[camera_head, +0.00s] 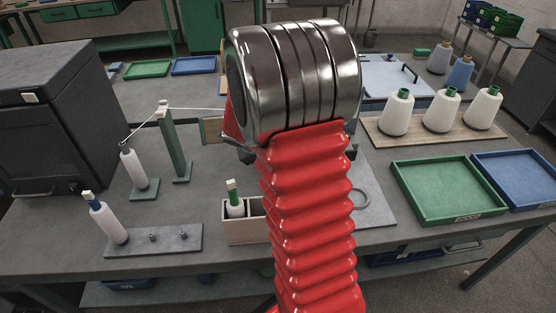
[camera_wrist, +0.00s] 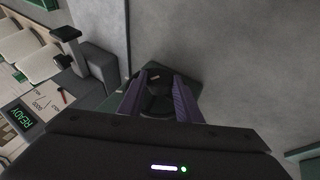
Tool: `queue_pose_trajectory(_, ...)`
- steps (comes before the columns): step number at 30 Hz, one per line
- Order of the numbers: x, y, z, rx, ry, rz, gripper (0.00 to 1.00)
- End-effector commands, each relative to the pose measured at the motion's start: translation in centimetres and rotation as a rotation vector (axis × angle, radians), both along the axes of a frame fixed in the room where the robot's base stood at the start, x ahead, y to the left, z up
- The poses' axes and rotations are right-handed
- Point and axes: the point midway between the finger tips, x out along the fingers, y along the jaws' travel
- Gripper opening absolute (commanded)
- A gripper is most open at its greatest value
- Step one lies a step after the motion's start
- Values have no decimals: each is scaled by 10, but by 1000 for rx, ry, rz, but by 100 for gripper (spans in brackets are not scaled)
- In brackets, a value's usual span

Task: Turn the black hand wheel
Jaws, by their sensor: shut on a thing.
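The black hand wheel (camera_wrist: 158,84) shows in the wrist view as a dark round part between the two purple fingers of my gripper (camera_wrist: 160,97). My gripper is shut on it, one finger on each side. The fingers and the gripper body hide much of the wheel, so its turn angle is hard to read. In the head view my own red and metal arm stands in the middle and hides the wheel and the gripper.
In the wrist view a grey machine part (camera_wrist: 92,72) and a green READY display (camera_wrist: 22,117) lie to the left. In the head view white cones (camera_head: 441,112) stand on a board at right, near a green tray (camera_head: 398,172). A peg rack (camera_head: 165,240) sits at front left.

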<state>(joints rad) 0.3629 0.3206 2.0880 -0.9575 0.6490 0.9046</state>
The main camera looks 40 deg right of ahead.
Motion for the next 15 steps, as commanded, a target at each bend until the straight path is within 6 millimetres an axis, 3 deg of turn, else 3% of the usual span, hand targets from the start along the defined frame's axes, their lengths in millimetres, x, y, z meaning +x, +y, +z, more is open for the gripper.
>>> queue_pose_trajectory(15,6,10,-8,-283,195,7,9)
